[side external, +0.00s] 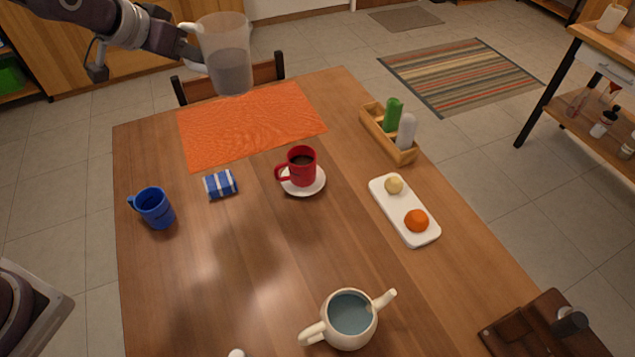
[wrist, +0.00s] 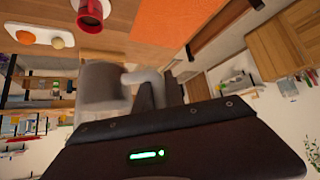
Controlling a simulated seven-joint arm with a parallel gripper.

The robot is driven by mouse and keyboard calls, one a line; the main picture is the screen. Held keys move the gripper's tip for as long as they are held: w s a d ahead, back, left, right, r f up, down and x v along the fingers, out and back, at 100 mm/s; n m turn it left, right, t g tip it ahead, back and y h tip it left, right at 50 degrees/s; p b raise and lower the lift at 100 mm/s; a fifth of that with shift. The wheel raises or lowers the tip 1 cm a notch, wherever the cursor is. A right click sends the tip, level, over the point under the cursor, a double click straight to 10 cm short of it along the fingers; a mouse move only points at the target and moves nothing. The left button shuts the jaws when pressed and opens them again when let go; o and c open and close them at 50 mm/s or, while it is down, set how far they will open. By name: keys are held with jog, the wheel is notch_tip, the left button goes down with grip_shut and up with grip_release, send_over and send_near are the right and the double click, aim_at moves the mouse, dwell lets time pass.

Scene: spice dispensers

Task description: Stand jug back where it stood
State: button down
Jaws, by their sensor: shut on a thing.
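The jug (side external: 225,55) is a translucent, greyish pitcher with a pale handle and some dark content in its lower part. It is held upright in the air above the far edge of the orange placemat (side external: 250,122). My gripper (side external: 188,36) is shut on its handle, at the jug's left side. In the wrist view the jug (wrist: 100,92) hangs beyond my gripper (wrist: 158,92), its pale handle between the fingers. Whether the jug's base touches anything is not fully clear, but it looks raised.
A teapot (side external: 350,320), a white tray (side external: 404,222) with fruit and a wooden caddy (side external: 375,127) with dispensers also stand here. The orange placemat is bare.

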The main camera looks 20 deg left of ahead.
jog(key=s+d+f+m+g+h, duration=0.1)
jog(key=d+f+m+g+h, duration=0.3)
jog(key=d+f, duration=0.65)
jog(key=s+d+f+m+h, duration=0.2)
jog(key=d+f+m, duration=0.5)
jog(key=d, duration=0.6)
jog(key=shift+n, duration=0.6)
jog(key=f, duration=1.1)
jog(key=shift+w+d, duration=0.1)
jog(key=shift+d, duration=0.1)
jog(key=shift+f, duration=0.3)
jog(key=c, duration=1.4)
grip_release()
jog(key=shift+f, duration=0.1)
